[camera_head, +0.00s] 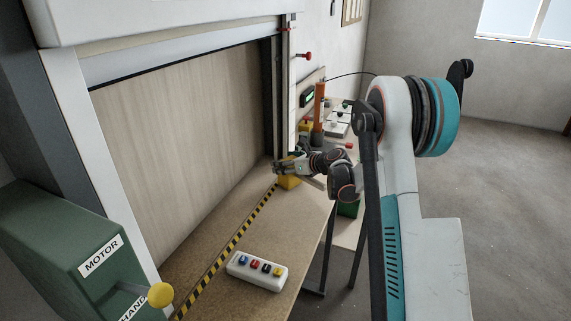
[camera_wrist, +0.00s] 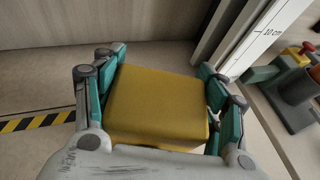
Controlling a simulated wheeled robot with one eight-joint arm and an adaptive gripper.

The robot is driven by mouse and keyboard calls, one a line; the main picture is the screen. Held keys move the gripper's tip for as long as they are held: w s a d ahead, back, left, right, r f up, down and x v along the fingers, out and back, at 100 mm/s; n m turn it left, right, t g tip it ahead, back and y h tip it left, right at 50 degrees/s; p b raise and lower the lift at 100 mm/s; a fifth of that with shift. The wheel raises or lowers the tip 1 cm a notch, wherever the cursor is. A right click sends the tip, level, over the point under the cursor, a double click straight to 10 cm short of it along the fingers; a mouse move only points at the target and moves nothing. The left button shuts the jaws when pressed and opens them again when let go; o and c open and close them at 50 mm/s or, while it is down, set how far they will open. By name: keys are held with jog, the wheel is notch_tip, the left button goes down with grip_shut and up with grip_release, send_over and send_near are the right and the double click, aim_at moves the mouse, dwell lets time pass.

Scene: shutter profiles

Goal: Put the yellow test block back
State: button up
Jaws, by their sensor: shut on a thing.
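The yellow test block (camera_wrist: 158,102) sits between the two teal-padded fingers of my gripper (camera_wrist: 160,88) in the wrist view, and both fingers press on its sides. In the head view the block (camera_head: 289,182) shows partly below my gripper (camera_head: 284,168), at the far end of the wooden bench by the shutter's right guide. I cannot tell whether its underside touches the bench. A second yellow thing (camera_head: 305,127) stands farther back near an orange cylinder (camera_head: 319,104), partly hidden.
A black-and-yellow striped line (camera_head: 232,243) runs along the bench under the shutter opening. A white box with coloured buttons (camera_head: 257,271) lies near the front. A green motor housing (camera_head: 75,255) with a yellow knob (camera_head: 160,294) stands at left. A scale marked 10 cm (camera_wrist: 262,38) is on the right guide.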

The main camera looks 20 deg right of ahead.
jog(key=o, duration=1.3)
jog(key=shift+s+d+r, duration=0.1)
jog(key=shift+s+r, duration=0.05)
notch_tip(320, 180, up, 4)
jog(key=p, duration=0.3)
send_over(304, 180)
jog(key=d, duration=0.1)
jog(key=shift+s+d+r, duration=0.15)
jog(key=shift+s+d, duration=0.05)
jog(key=shift+s, duration=0.1)
